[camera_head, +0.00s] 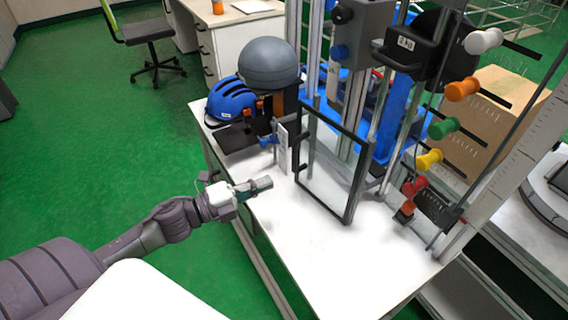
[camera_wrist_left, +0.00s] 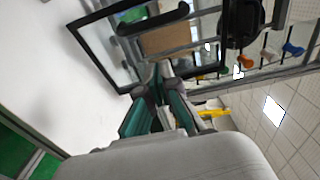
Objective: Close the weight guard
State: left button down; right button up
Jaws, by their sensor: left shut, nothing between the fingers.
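The weight guard (camera_head: 332,172), a clear panel in a black frame, stands upright in front of the drop tower's posts in the head view. Its left edge carries black fittings. In the left wrist view the black frame (camera_wrist_left: 97,56) and a dark curved bar (camera_wrist_left: 152,23) show beyond the fingers. My left gripper (camera_head: 270,182) is shut and empty, over the white table to the left of the guard and apart from it. Its fingertips (camera_wrist_left: 158,72) overlap the frame's lower edge in the wrist view; I cannot tell the gap there. My right gripper is not in view.
A blue helmet (camera_head: 231,101) and a grey headform (camera_head: 270,64) stand on the table's back left. Coloured knobs (camera_head: 442,129) line the tower's right side. A cardboard box (camera_head: 490,115) is behind them. The white table (camera_head: 300,262) is clear in front of the guard.

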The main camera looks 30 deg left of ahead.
pick_arm(q)
jog(key=w+d, duration=0.1)
jog(key=w, duration=0.7)
jog(key=shift+d+p, duration=0.3)
jog(key=shift+p, duration=0.1)
